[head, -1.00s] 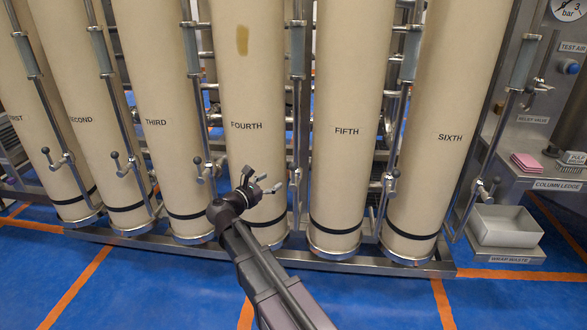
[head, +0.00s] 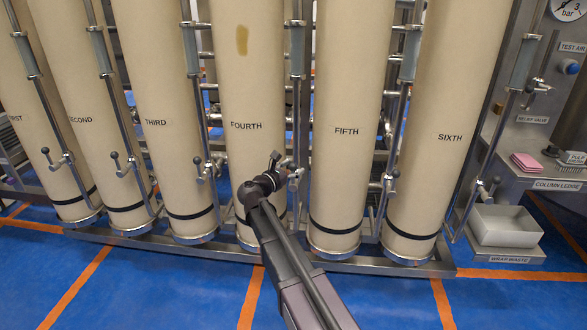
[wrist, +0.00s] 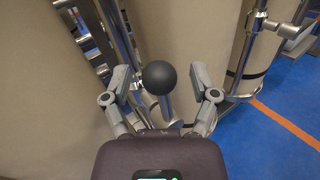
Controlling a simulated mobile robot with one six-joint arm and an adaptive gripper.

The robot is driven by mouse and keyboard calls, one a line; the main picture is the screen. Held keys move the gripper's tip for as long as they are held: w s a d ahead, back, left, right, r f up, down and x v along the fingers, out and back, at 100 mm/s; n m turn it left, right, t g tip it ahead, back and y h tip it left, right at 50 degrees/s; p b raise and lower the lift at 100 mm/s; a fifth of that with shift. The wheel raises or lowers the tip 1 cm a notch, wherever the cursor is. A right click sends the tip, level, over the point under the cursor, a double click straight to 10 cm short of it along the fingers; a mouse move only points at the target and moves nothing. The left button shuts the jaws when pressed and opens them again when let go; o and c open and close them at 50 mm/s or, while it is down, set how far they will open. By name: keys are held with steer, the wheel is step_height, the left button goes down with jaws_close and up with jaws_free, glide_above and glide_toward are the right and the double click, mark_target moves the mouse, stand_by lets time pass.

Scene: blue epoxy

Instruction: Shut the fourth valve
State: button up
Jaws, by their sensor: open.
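The tan column labelled FOURTH (head: 232,75) stands at the middle of the head view, with a steel pipe (head: 297,110) along its right side. The fourth valve (head: 294,182) is low on that pipe, partly hidden by my gripper (head: 282,164). In the wrist view, the valve's round black knob (wrist: 160,77) on a steel lever (wrist: 166,108) lies between the two fingers of my gripper (wrist: 161,80). The fingers are spread, with a visible gap on each side of the knob. The lever's exact angle is hard to tell.
The third valve (head: 203,168) and fifth valve (head: 390,180) stand on neighbouring pipes. A steel base rail (head: 370,264) runs below the columns. A waste bin (head: 503,226) and a ledge with pink pads (head: 525,163) are at the right. The blue floor in front is clear.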

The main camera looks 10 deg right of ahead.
jaws_close()
